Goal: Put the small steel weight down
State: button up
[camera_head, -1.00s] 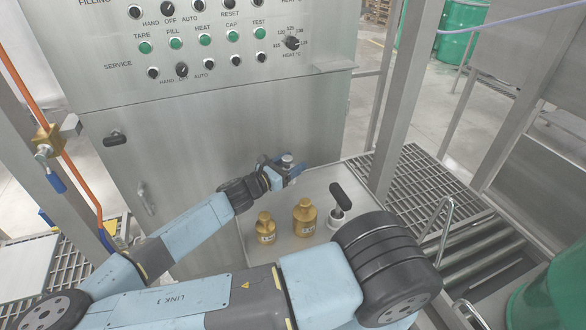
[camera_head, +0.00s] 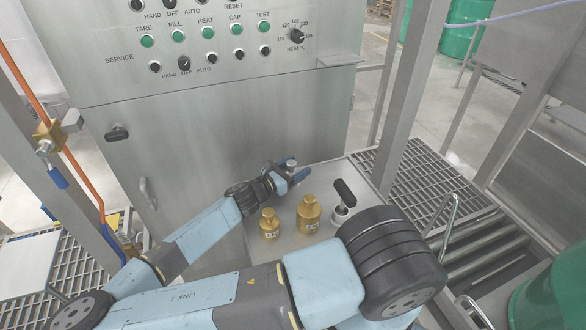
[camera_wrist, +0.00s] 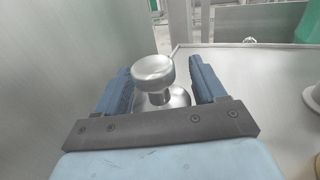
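The small steel weight (camera_wrist: 153,70) is a shiny silver piece with a round knob on a neck above a wider body. In the wrist view it stands upright between the two blue fingers of my gripper (camera_wrist: 162,82), which look closed against its body. In the head view my gripper (camera_head: 296,170) holds the weight (camera_head: 292,163) at the back left part of the steel table top (camera_head: 285,240). The weight's underside is hidden, so I cannot tell whether it touches the table.
Two brass weights, a smaller one (camera_head: 269,226) and a larger one (camera_head: 309,215), stand on the table in front of my gripper. A black-handled item (camera_head: 344,195) stands to their right. The steel control cabinet (camera_head: 220,130) rises close behind. Grating (camera_head: 440,185) lies to the right.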

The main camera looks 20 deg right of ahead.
jog(key=o, duration=0.3)
jog(key=shift+a, duration=0.1)
jog(key=v, duration=1.2)
